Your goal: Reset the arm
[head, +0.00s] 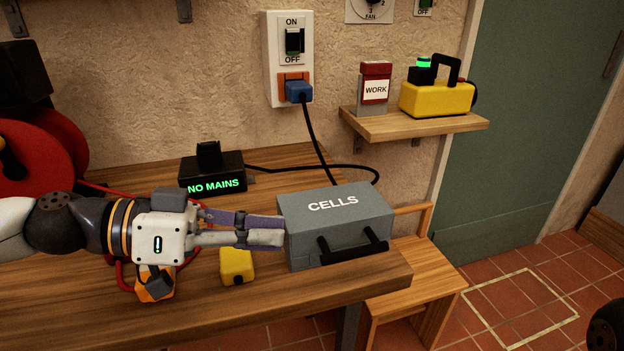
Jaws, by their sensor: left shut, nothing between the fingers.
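My left arm comes in from the left over the wooden workbench. Its gripper (268,230) is shut with nothing between the fingers. The fingertips point right and end at the left side of a grey box labelled CELLS (300,232); I cannot tell if they touch it. The box is closed, with a black handle (352,251) on its front. My right gripper is not in view.
A yellow block (237,267) sits below the gripper, and an orange item (155,285) is partly behind the arm. A black NO MAINS unit (211,172) stands behind. A blue plug (298,92) is in the wall switch. The bench's front left is clear.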

